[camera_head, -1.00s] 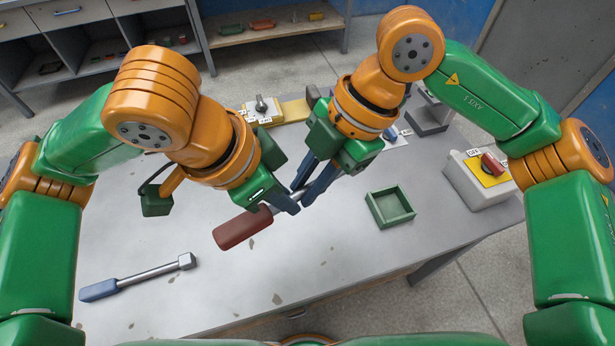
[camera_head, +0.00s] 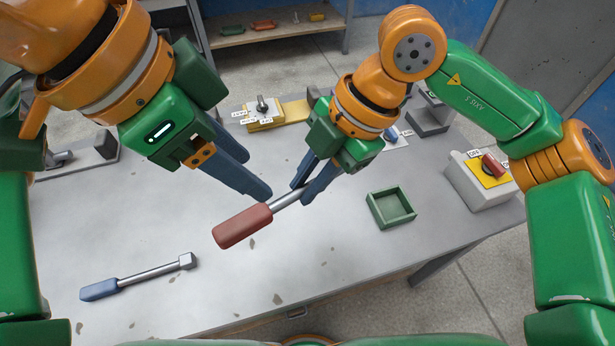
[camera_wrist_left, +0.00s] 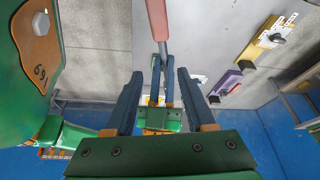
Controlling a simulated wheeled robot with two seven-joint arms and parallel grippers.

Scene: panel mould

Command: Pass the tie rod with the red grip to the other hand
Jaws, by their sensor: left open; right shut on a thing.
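The tie rod with the red grip (camera_head: 242,226) is held above the table by my right gripper (camera_head: 304,192), which is shut on its metal shaft. The red grip points to the lower left and is free of any gripper. My left gripper (camera_head: 246,180) is open and empty, up and to the left of the rod. In the left wrist view the red grip (camera_wrist_left: 157,18) and shaft show beyond and between the open fingers of my left gripper (camera_wrist_left: 147,88), apart from them. The rod's far end is hidden by the right gripper.
A rod with a blue grip (camera_head: 140,276) lies on the table (camera_head: 330,270) at the front left. A green tray (camera_head: 390,208) stands right of centre. A grey box with a red knob (camera_head: 484,178) is at the right edge. A yellow-based switch (camera_head: 264,114) sits at the back.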

